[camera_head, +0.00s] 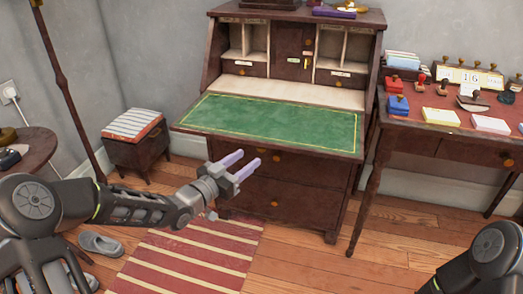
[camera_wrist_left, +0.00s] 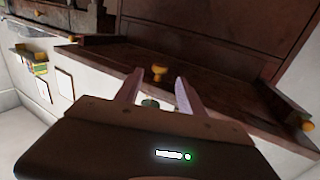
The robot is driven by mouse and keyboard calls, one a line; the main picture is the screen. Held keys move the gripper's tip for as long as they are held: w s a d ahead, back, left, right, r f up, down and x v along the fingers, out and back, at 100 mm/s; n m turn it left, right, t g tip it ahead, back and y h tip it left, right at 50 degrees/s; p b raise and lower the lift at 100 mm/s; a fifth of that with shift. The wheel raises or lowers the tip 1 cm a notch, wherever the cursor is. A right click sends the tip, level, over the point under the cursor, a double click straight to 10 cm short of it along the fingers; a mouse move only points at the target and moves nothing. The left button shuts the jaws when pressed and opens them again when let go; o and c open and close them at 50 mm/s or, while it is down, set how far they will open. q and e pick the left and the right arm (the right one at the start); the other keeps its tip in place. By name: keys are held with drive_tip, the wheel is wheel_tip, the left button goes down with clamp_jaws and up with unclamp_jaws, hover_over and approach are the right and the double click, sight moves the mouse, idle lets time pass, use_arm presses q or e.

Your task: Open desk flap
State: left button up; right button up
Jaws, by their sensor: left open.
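The desk flap (camera_head: 278,122) of the dark wooden desk lies folded down and level, its green, yellow-bordered surface facing up. The desk's inside, with its small compartments (camera_head: 243,42), is exposed behind it. My left gripper (camera_head: 250,157) is open with nothing between its fingers. It is in front of the desk, over the drawer fronts in the head view and just below the flap's front edge. In the left wrist view, a brass knob (camera_wrist_left: 158,72) on dark wood shows beyond the open fingers (camera_wrist_left: 158,88). I cannot tell whether they touch anything. My right gripper is out of view.
A side table (camera_head: 455,130) with stamps, ink pads and a calendar stands close on the right. A small cabinet (camera_head: 136,150) and a round table (camera_head: 30,150) are on the left. A striped rug (camera_head: 190,258) and a shoe (camera_head: 100,243) lie on the floor.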

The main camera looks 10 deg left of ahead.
sight(261, 149)
use_arm(q)
drive_tip(key=shift+w+d+f, duration=0.1)
drive_tip(key=shift+w+d, duration=0.2)
drive_tip(key=shift+w, duration=0.2)
drive_tip(key=b+x, duration=0.1)
drive_tip(key=x, duration=0.5)
drive_tip(key=shift+w+b, duration=0.3)
drive_tip(key=shift+w, duration=0.05)
drive_tip(key=shift+c, duration=0.4)
drive_tip(key=shift+d, duration=0.1)
clamp_jaws()
idle(0.3)
